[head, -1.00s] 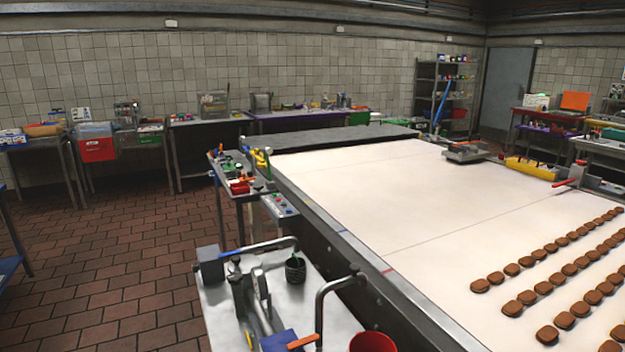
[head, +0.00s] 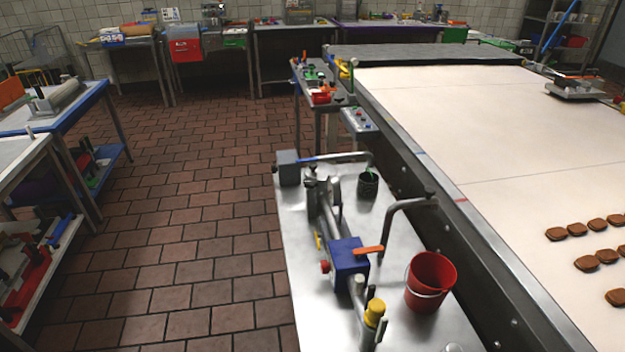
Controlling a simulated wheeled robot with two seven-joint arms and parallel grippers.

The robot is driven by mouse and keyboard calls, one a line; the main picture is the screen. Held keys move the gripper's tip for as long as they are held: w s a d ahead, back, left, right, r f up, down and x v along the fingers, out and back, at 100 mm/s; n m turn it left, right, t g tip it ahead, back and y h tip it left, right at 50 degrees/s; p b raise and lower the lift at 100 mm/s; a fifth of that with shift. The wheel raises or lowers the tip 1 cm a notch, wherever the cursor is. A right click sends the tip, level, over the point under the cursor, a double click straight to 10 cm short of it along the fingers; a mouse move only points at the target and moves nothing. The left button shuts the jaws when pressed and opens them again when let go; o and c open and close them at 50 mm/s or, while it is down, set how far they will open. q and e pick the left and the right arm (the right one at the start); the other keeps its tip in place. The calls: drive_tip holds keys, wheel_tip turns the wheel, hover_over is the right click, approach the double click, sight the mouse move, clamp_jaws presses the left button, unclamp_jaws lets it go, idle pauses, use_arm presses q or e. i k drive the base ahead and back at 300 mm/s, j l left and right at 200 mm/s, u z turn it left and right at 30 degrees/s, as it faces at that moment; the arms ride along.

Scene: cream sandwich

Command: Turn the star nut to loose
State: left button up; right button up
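No part is clear enough for me to say which one is the star nut. A metal side bench (head: 310,250) beside the conveyor carries a machine with a blue block (head: 347,257) and an orange lever (head: 369,250). A yellow knob (head: 375,312) stands at its near end and a small red knob (head: 325,266) sits on its left. Small dark knobs cap the far bent pipe and the near bent pipe (head: 405,205). Neither of my grippers shows in the head view.
A red bucket (head: 430,282) and a dark cup (head: 368,185) stand on the bench. The pale conveyor (head: 450,130) with brown biscuits (head: 590,262) runs along the right. Blue-edged tables (head: 55,115) stand at the left. The tiled floor (head: 190,240) between is clear.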

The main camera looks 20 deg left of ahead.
sight(311, 182)
drive_tip(key=k+j+z, duration=0.1)
drive_tip(key=j+z, duration=0.3)
drive_tip(key=k+j+z, duration=0.2)
drive_tip(key=j+z, duration=0.2)
drive_tip(key=k+j+z, duration=0.25)
drive_tip(key=z, duration=0.2)
drive_tip(key=j, duration=0.15)
